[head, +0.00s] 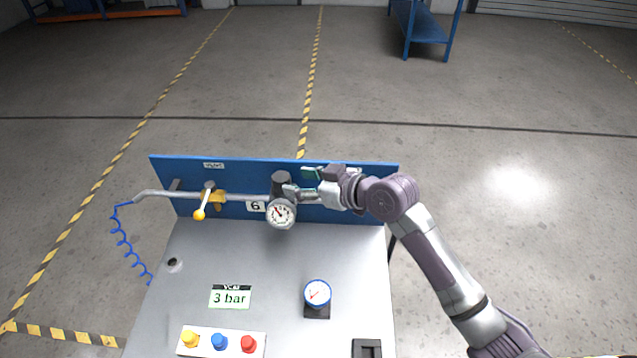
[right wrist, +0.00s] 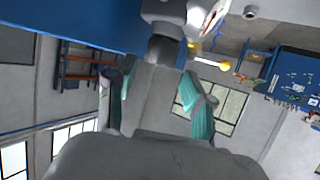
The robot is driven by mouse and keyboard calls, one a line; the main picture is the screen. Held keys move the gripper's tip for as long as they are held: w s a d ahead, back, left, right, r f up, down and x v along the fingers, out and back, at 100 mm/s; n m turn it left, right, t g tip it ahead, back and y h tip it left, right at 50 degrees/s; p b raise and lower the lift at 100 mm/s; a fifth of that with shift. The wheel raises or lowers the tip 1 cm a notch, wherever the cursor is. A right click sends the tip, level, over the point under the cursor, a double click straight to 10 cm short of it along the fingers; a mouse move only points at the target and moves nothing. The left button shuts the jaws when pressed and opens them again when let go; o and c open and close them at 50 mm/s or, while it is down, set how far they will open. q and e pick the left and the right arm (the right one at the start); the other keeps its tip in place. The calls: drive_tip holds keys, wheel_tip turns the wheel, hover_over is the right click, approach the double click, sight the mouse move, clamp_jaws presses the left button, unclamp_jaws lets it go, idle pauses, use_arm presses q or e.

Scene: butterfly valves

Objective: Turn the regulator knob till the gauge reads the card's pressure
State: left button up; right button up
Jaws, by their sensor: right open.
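The regulator with its dark knob (head: 281,182) sits on the pipe in front of the blue back panel. Its round white gauge (head: 281,214) hangs just below; the red needle points up and left, and the numbers are too small to read. The card (head: 230,298) on the bench reads "3 bar". My right gripper (head: 301,182) is open just right of the regulator. In the right wrist view its teal fingers (right wrist: 163,100) are apart, with the grey regulator part (right wrist: 166,22) ahead at the top. I cannot tell whether they touch it. My left gripper is out of view.
A yellow-handled lever valve (head: 201,208) is left on the same pipe, beside a blue coiled hose (head: 122,238). A strip with yellow, blue and red buttons (head: 219,342) lies at the front.

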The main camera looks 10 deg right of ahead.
drive_tip(key=v, duration=0.5)
drive_tip(key=shift+s+d+r, duration=0.1)
drive_tip(key=shift+s+d, duration=0.1)
idle(0.3)
